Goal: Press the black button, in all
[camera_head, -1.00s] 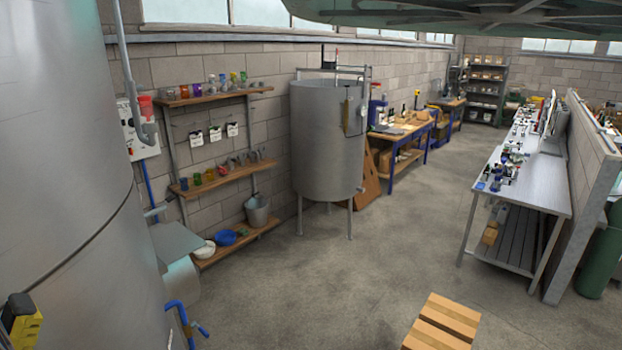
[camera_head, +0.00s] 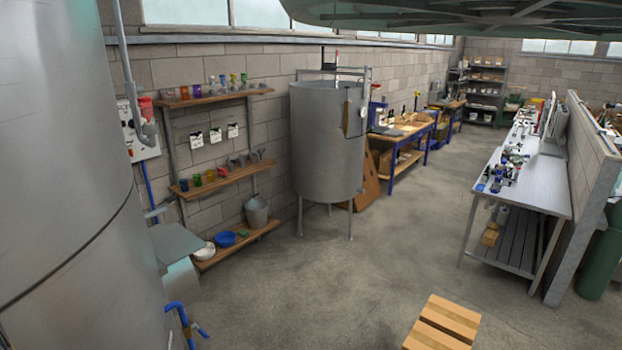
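A pale control panel (camera_head: 142,145) is on the wall at the left, partly hidden by the big steel tank and a grey pipe. It carries small dark spots that may be buttons or knobs. They are too small to tell which, if any, is the black button. My gripper is not in view.
A large steel tank (camera_head: 70,190) fills the left side. Wall shelves (camera_head: 222,170) hold cups and funnels, and a smaller tank (camera_head: 328,145) stands on legs beside them. A metal bench (camera_head: 535,185) is at the right. A wooden slatted piece (camera_head: 445,322) is low in front. The middle floor is clear.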

